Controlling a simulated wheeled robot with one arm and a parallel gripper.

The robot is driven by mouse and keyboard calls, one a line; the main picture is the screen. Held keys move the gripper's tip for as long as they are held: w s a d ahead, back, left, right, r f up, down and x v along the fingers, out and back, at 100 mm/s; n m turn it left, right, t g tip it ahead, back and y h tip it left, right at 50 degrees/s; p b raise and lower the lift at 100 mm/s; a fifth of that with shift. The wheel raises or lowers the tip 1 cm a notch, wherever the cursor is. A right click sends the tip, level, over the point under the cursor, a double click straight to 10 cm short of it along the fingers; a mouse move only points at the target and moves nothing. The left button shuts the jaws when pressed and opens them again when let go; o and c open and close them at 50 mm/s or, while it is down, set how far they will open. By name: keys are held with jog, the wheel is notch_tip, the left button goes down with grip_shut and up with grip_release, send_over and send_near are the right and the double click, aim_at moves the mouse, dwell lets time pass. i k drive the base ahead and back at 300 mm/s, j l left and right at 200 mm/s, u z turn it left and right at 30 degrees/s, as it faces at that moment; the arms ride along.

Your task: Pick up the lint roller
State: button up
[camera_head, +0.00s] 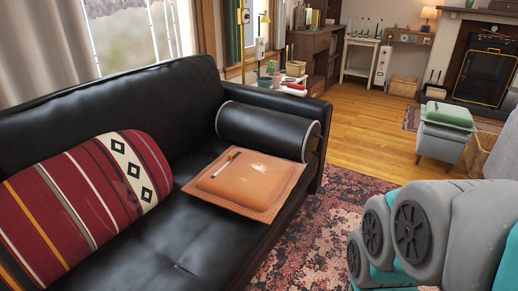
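I see no object that I can clearly make out as a lint roller. A slim dark stick with a pale end (228,163) lies on the brown leather cushion (235,192) on the sofa seat; it is too small to tell what it is. The cushion lies at the right end of the black leather sofa (140,235), in front of a black bolster (265,131). My grey and teal arm links fill the lower right, over the rug and apart from the sofa. My gripper is not in view.
A striped red pillow (85,205) lies on the sofa's left. A patterned rug (310,235) covers the floor before the sofa. Wood floor (365,150) is open behind it. A grey stool (440,142) with a green cushion stands at right, near a fireplace (484,75).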

aim_at(299, 91)
jog(key=i+l+u, duration=0.4)
jog(key=i+l, duration=0.35)
jog(key=i, duration=0.1)
